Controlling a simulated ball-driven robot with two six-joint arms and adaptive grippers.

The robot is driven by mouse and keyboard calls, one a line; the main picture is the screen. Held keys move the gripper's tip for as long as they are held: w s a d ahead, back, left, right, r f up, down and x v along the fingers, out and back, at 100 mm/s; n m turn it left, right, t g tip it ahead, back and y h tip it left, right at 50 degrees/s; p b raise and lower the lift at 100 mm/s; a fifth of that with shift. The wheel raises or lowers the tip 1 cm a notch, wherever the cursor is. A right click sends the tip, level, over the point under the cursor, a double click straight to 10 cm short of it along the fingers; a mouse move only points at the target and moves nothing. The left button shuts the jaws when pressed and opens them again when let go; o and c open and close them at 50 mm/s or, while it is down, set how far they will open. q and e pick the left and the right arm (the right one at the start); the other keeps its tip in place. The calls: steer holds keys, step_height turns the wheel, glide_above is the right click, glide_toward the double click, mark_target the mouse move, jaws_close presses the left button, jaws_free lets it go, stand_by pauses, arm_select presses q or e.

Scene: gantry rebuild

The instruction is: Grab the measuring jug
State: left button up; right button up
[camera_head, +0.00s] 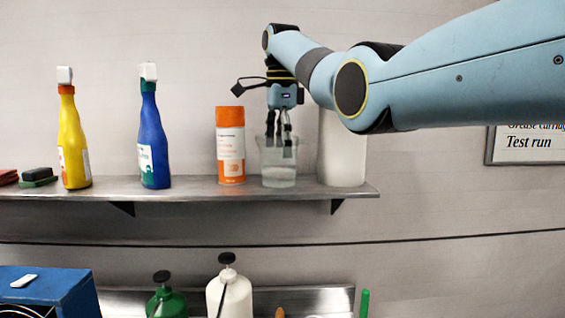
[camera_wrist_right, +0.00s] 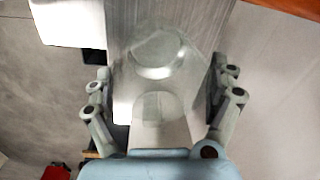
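The measuring jug (camera_head: 279,168) is a clear, upright vessel standing on the wall shelf. It stands between an orange spray can and a white container. My right gripper (camera_head: 281,140) reaches down from above at the jug's upper part. In the right wrist view the clear jug (camera_wrist_right: 158,55) lies between the two spread fingers of my right gripper (camera_wrist_right: 162,75). The fingers look open, one on each side of it; I cannot tell whether either touches the glass. My left gripper is not in view.
The orange can (camera_head: 230,147) is close on the jug's left, the white container (camera_head: 343,150) close on its right. A blue bottle (camera_head: 152,140) and yellow bottle (camera_head: 73,140) stand farther left on the shelf (camera_head: 200,189). A blue box (camera_head: 55,288) and pump bottles are below.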

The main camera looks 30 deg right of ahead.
steer(key=c, duration=0.7)
steer(key=shift+c, duration=0.3)
